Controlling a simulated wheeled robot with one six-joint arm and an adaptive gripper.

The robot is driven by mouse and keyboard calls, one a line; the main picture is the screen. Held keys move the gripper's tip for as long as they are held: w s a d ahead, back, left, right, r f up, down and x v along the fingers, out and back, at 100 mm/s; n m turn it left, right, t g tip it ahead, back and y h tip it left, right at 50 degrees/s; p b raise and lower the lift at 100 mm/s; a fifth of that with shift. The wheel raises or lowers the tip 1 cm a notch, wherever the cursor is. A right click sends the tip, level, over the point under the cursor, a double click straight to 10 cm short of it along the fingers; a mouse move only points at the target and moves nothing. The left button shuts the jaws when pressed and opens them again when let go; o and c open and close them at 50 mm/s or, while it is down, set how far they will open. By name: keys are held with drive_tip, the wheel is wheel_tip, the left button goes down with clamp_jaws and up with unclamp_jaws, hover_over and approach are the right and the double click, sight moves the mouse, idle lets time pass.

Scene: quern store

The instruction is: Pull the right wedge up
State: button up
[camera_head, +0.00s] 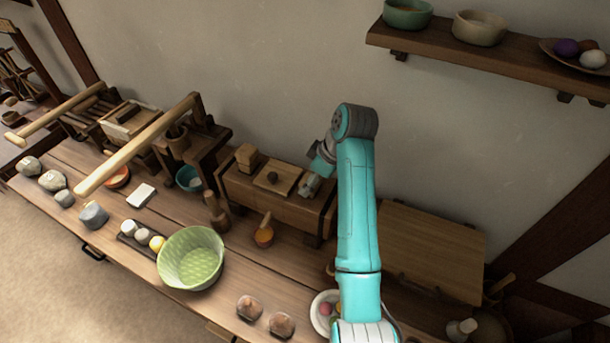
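A flat wooden board (277,179) with a small dark knob lies on top in the middle. My gripper (309,187) is at the right end of the box, angled down. The right wedge cannot be made out; my gripper and arm cover that spot. I cannot tell whether the fingers are open or closed on anything.
A green bowl (192,259), an orange ladle cup (263,236) and a wooden pestle (217,213) stand in front and left. A wooden board (425,250) is to the right of my arm. A wall shelf (470,54) with bowls hangs above right.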

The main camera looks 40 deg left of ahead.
drive_tip(key=shift+a+f, duration=0.2)
drive_tip(key=shift+f, duration=0.25)
drive_tip(key=shift+s, duration=0.1)
